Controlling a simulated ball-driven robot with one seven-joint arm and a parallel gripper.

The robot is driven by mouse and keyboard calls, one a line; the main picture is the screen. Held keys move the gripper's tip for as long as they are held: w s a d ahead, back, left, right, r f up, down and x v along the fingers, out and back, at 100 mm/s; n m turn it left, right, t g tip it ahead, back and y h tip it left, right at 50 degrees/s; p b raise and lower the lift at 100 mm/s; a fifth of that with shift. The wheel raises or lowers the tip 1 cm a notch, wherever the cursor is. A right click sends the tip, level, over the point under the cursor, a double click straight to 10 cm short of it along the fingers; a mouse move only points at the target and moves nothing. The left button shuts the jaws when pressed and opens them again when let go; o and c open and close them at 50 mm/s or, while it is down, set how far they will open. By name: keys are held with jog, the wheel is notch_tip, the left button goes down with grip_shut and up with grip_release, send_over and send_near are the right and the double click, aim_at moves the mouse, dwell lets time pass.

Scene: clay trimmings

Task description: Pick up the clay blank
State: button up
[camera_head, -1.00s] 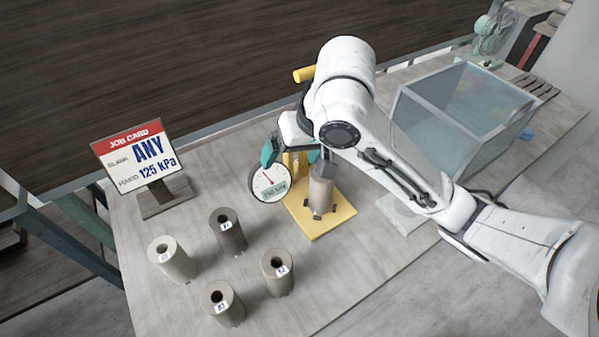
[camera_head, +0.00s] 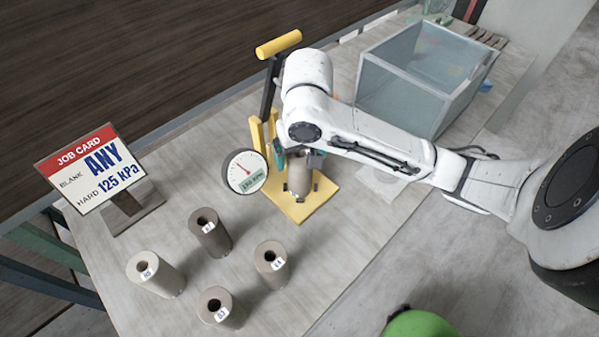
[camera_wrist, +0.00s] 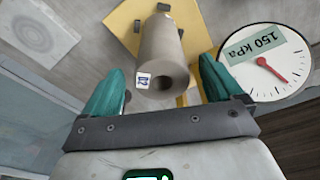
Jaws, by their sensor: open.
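A grey-brown clay blank (camera_head: 299,176) stands on the yellow base plate (camera_head: 318,201) of a press. In the wrist view the blank (camera_wrist: 163,48) shows a hole in its near end and a small white label. My gripper (camera_wrist: 160,84) is open, with one teal finger on each side of the blank's near end and gaps between. In the head view my gripper (camera_head: 296,157) is at the top of the blank, partly hidden by my arm. Several other labelled blanks stand in front on the table: a pale one (camera_head: 160,278) and darker ones (camera_head: 212,238), (camera_head: 273,267), (camera_head: 222,311).
A dial gauge (camera_head: 245,171) reading 150 kPa sits left of the press; the press has a yellow-handled lever (camera_head: 279,44). A job card (camera_head: 92,172) reads "ANY" and "125 kPa". A clear bin (camera_head: 400,92) stands behind on the right. The table's front left is free around the blanks.

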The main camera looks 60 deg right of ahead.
jog(key=f, duration=0.4)
jog(key=shift+w+d, duration=0.2)
jog(key=shift+w, duration=0.15)
jog(key=c, duration=1.5)
jog(key=shift+c, duration=1)
jog(key=shift+r, duration=0.15)
